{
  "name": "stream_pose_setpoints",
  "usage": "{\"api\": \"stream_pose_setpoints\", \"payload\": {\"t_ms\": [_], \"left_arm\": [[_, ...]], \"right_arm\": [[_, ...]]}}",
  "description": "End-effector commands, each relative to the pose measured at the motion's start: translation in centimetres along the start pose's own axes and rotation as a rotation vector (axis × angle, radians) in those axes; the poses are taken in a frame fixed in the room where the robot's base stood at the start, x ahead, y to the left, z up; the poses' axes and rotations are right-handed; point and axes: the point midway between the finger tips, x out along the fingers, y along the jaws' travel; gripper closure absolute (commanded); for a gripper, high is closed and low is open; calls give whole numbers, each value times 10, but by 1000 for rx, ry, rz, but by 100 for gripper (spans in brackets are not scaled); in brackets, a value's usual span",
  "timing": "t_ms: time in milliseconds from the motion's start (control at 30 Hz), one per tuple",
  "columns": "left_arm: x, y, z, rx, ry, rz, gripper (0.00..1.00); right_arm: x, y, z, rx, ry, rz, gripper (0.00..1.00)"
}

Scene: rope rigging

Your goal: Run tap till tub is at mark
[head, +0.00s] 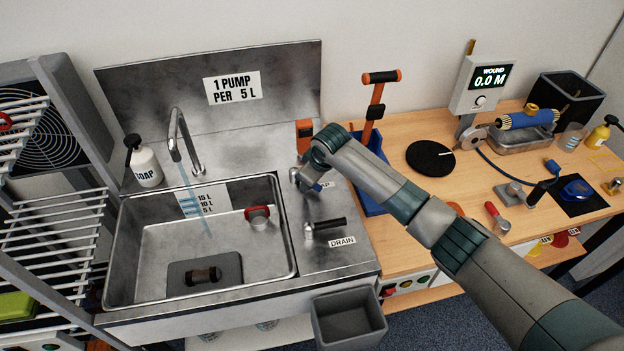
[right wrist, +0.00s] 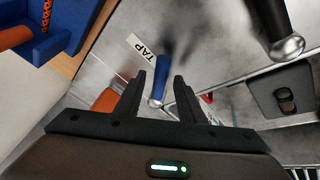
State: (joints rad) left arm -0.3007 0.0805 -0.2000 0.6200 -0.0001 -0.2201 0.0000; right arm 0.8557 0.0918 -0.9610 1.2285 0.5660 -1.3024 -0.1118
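The sink tub (head: 125,262) is at the left in the head view. A blue stream of water (head: 192,190) falls into it from the curved spout (head: 178,135). A scale plate marked 15 L, 10 L and 5 L (head: 205,199) is on the tub's back wall; I cannot make out a clear water level. The blue tap lever (right wrist: 166,66) is beside the TAP label (right wrist: 142,47). My right gripper (right wrist: 160,80) is open, its fingers either side of the lever's lower end in the right wrist view; contact is unclear. My left gripper is not in view.
The black drain lever (head: 326,224) is just in front of the tap lever. A red-topped fitting (head: 258,214) and a brown roller on a dark mat (head: 178,282) are in the tub. A soap bottle (head: 146,163) stands behind left. A grey bin (head: 348,322) stands in front.

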Motion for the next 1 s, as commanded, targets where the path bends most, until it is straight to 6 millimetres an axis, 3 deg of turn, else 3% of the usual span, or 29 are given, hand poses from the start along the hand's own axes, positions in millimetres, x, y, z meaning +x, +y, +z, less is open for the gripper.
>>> {"api": "stream_pose_setpoints", "payload": {"t_ms": [267,467,667,1000], "left_arm": [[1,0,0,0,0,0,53],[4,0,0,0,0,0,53],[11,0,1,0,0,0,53],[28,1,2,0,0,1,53]], "right_arm": [[-2,0,0,0,0,-1,64],[-14,0,0,-1,2,-1,64],[-40,0,0,-2,2,-1,64],[-108,0,0,-2,4,2,64]]}}
